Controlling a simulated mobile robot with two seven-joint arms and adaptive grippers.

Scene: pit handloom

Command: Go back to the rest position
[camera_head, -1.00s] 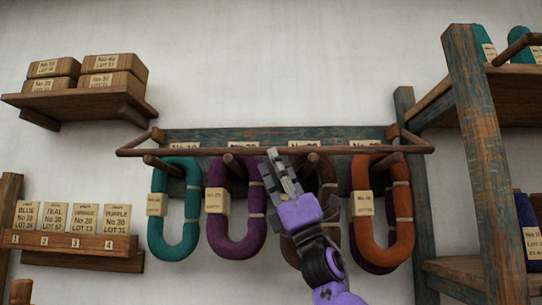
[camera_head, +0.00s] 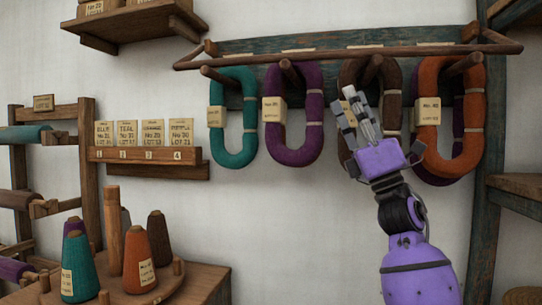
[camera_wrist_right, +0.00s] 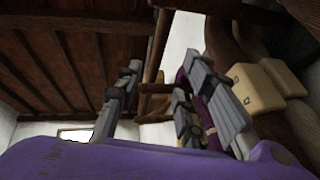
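My right gripper (camera_head: 352,102) is raised in front of the brown yarn hank (camera_head: 391,101) on the wall rack. Its fingers point up and hide part of that hank. In the right wrist view the fingers (camera_wrist_right: 165,95) stand apart with nothing between them, and a tan label block (camera_wrist_right: 262,86) shows close beside the right finger. I cannot tell whether the gripper touches the hank. My left gripper is not in view.
Teal (camera_head: 247,118), purple (camera_head: 314,115) and orange (camera_head: 472,125) hanks hang from pegs below a wooden rail (camera_head: 330,54). A card rack (camera_head: 150,155) is on the wall at left. Yarn cones (camera_head: 140,260) stand on a table at lower left. A shelf post (camera_head: 488,230) rises at right.

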